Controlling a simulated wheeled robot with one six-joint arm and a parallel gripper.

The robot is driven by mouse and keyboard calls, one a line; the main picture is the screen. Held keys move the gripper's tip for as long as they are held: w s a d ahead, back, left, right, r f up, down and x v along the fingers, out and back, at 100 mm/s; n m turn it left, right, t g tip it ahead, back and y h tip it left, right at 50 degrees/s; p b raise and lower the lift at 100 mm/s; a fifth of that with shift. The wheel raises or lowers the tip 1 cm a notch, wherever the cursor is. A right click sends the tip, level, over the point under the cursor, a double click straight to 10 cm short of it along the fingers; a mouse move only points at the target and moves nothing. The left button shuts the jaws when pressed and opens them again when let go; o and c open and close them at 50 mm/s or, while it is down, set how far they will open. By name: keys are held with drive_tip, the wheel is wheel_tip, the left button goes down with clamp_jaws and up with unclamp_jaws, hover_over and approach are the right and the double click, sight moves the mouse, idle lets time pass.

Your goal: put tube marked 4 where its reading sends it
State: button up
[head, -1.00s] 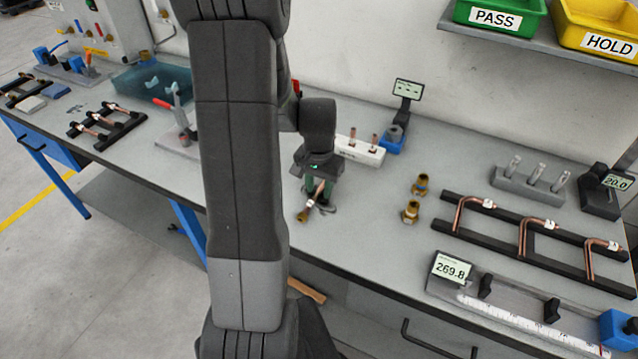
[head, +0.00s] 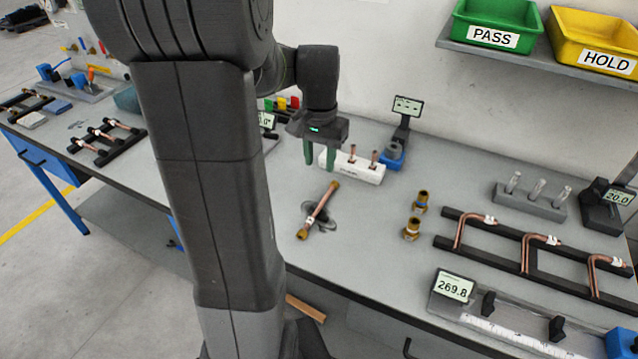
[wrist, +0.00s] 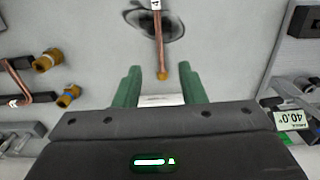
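A straight copper tube (head: 319,210) with brass-coloured ends and a white tag lies slantwise on the bench over a dark round holder or patch (head: 320,216). The tag appears to read 4 in the wrist view, where the tube (wrist: 159,45) runs down towards the fingers. My gripper (head: 319,160) is open and empty, above and behind the tube. Its green fingers (wrist: 158,88) stand apart with nothing between them. The length gauge (head: 453,286) reads 269.8. A green PASS bin (head: 497,20) and a yellow HOLD bin (head: 598,35) sit on the shelf.
A white block (head: 352,168) with copper pieces stands behind my gripper. Two brass fittings (head: 411,229) stand right of the tube. A black rack (head: 480,252) holds bent copper tubes. A display (head: 618,197) reads 20.0; another (wrist: 291,120) reads 40.0.

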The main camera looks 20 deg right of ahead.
hover_over(319, 206)
drive_tip(key=f, duration=0.8)
drive_tip(key=shift+w+d+f+p, duration=0.15)
drive_tip(key=shift+w+f+p, duration=0.05)
drive_tip(key=shift+f+p, duration=0.1)
drive_tip(key=shift+s+f+p, duration=0.2)
drive_tip(key=shift+f+p, duration=0.3)
drive_tip(key=shift+f, duration=2.15)
clamp_jaws()
